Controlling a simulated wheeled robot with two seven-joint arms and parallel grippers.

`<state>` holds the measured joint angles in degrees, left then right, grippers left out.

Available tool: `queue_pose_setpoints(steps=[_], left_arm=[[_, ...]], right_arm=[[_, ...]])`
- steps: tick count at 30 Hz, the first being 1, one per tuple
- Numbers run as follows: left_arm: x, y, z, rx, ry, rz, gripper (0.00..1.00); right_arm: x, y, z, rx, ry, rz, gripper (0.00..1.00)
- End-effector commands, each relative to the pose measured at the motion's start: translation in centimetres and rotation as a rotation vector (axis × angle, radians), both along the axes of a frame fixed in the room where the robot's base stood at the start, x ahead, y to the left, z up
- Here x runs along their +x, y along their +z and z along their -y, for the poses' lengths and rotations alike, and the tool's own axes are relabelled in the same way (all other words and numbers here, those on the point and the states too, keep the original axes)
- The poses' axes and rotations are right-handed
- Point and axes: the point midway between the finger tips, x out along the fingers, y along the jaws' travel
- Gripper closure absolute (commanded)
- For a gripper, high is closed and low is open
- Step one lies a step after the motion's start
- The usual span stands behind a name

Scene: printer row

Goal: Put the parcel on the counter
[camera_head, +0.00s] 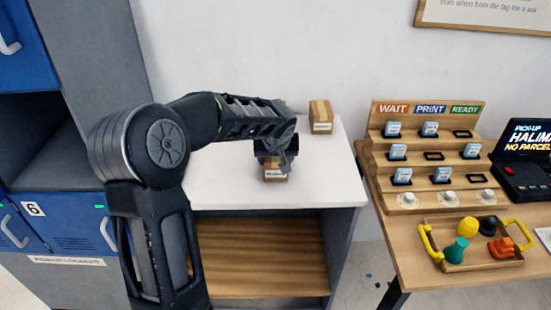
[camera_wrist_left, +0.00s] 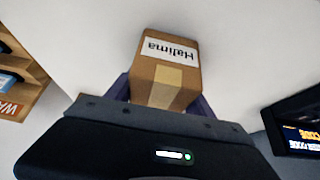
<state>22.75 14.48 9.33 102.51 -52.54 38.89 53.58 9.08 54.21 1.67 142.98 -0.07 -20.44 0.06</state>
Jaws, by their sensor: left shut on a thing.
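The parcel is a small brown cardboard box (camera_head: 275,173) with tape and a white label; in the left wrist view the label on the parcel (camera_wrist_left: 168,75) reads "Halima". My left gripper (camera_head: 273,158) is shut on the parcel, with a finger on either side of it in the left wrist view. It holds the parcel at the white counter (camera_head: 225,190), toward the front edge in the head view. I cannot tell whether the parcel touches the counter top. My right gripper is not in view.
Another taped box (camera_head: 320,117) stands at the counter's back right. Blue lockers (camera_head: 65,220) are on the left. A wooden table on the right holds a tag rack (camera_head: 428,160), a tray (camera_head: 470,262) of coloured objects and a dark screen device (camera_head: 525,165). An open wooden shelf (camera_head: 255,265) lies below the counter.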

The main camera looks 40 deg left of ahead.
Motion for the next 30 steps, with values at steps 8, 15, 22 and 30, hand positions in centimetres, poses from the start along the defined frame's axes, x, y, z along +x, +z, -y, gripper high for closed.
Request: queue_pose_setpoints(steps=[8,15,22,30], left_arm=[[0.0,-0.2,0.0,0.000,0.000,0.000,0.24],[0.0,-0.2,0.0,0.000,0.000,0.000,0.17],[0.0,0.3,0.0,0.000,0.000,0.000,0.17],[-1.5,3.6,1.2,0.002,0.000,0.005,0.17]], right_arm=[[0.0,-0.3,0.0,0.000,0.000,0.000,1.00],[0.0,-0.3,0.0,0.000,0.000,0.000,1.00],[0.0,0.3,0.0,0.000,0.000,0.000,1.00],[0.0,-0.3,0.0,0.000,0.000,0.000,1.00]])
